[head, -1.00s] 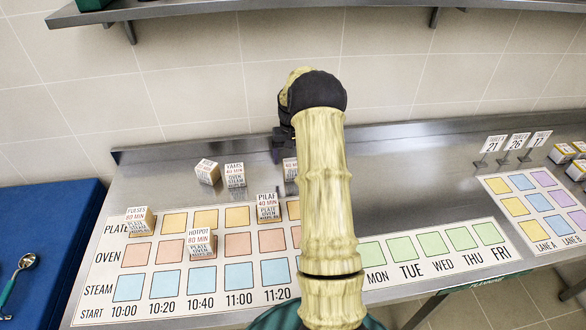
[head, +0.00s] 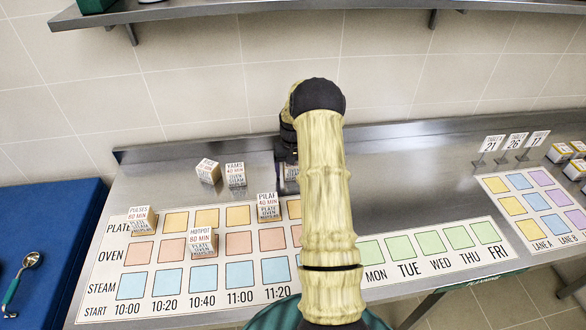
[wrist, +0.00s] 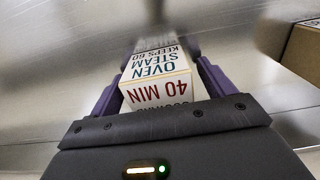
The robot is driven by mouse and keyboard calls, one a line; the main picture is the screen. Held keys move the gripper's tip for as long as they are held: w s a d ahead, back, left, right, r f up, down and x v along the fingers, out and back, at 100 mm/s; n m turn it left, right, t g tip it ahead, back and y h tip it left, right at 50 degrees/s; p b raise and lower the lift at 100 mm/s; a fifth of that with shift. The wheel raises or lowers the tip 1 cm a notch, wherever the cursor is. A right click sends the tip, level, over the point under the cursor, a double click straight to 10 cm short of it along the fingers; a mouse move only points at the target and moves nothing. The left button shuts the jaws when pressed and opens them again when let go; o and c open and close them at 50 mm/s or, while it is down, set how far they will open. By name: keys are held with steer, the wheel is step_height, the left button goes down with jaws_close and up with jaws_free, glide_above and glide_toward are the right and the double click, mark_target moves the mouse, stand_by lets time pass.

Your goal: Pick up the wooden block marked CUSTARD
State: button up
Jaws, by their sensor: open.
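A pale wooden block (wrist: 160,88) lies between the fingers of my gripper (wrist: 162,65) in the wrist view. Its faces read 40 MIN, OVEN, STEAM and KEEPS 60 upside down. A name line at its lower edge is partly cut off by my gripper body and looks like CUSTARD. My gripper is open, with one purple finger on each side of the block; I cannot tell whether either touches it. In the head view, a block (head: 291,173) shows only in part behind my arm, below my dark gripper (head: 287,150).
The YAMS block (head: 235,174) and another block (head: 207,171) stand to the left. A block (wrist: 303,50) is close on the right in the wrist view. PILAF (head: 268,206), HOTPOT (head: 202,242) and PULSES (head: 140,219) stand on the chart. The back wall (head: 200,80) is close behind.

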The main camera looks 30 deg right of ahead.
steer(key=c, duration=1.1)
steer(key=shift+c, duration=0.2)
steer(key=shift+r, duration=0.1)
step_height(320, 180, up, 10)
steer(key=shift+f+b, duration=0.1)
steer(key=shift+b, duration=0.7)
